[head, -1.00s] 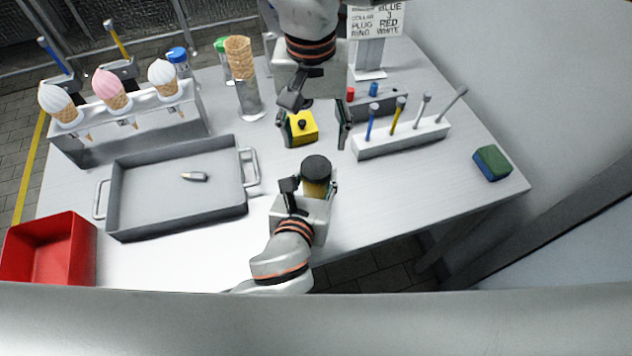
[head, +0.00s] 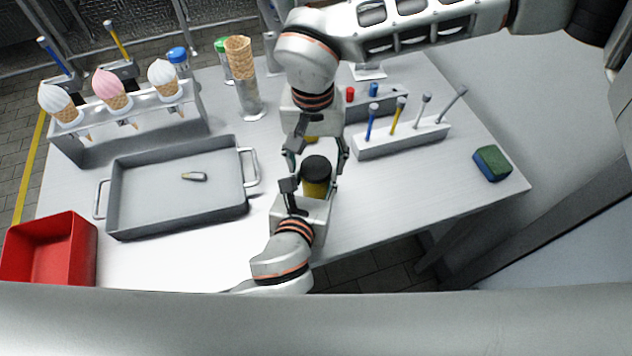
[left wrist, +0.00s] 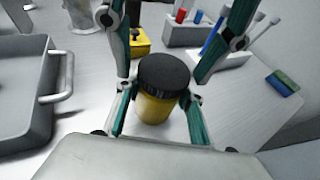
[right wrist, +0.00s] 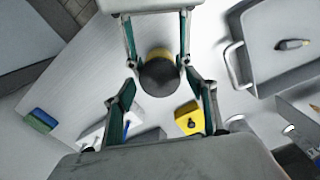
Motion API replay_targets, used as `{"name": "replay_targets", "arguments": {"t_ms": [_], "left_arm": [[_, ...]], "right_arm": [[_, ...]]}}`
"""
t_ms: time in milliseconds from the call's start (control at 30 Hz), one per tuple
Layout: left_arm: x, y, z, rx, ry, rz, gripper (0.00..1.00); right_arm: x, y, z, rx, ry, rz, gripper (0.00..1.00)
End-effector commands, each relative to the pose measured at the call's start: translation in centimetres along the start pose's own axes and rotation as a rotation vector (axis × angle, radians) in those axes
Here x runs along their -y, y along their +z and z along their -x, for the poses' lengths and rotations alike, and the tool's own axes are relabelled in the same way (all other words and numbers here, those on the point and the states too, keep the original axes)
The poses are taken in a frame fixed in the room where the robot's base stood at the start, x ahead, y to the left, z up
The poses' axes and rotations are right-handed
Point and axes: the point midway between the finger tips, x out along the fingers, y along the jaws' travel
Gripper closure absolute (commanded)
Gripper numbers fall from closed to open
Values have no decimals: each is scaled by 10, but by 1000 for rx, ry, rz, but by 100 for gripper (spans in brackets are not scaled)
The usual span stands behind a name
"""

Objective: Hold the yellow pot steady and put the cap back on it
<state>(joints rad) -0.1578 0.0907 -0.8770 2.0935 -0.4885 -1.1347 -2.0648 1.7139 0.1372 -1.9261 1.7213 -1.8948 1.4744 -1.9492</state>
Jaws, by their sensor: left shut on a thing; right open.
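The yellow pot (head: 315,188) is upright in my left gripper (head: 309,186), which is shut around its sides; its yellow wall also shows in the left wrist view (left wrist: 155,108). The black cap (head: 315,166) is on top of the pot, seen from above in the right wrist view (right wrist: 160,77). I cannot tell whether it is fully seated. My right gripper (head: 317,163) is open, pointing at the pot from the far side, with one finger on each side of the cap. Gaps seem to show between these fingers and the cap.
A yellow block with a black knob (right wrist: 189,118) stands just behind the pot, mostly hidden in the head view. A grey tray (head: 120,190) lies to the left, a white tool rack (head: 400,140) to the right. The table's front edge is close to the pot.

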Motion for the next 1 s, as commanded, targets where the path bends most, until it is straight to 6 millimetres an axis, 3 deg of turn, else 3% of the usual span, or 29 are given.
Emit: {"name": "replay_targets", "arguments": {"t_ms": [67, 200, 433, 733, 1000], "left_arm": [[0, 0, 0, 0, 0, 0, 100], [0, 0, 0, 0, 0, 0, 100], [0, 0, 0, 0, 0, 0, 100], [0, 0, 0, 0, 0, 1, 100], [0, 0, 0, 1, 0, 1, 100]], "right_arm": [[0, 0, 0, 0, 0, 0, 46], [0, 0, 0, 0, 0, 0, 82], [0, 0, 0, 0, 0, -17, 84], [0, 0, 0, 0, 1, -279, 84], [0, 0, 0, 0, 1, -296, 84]]}}
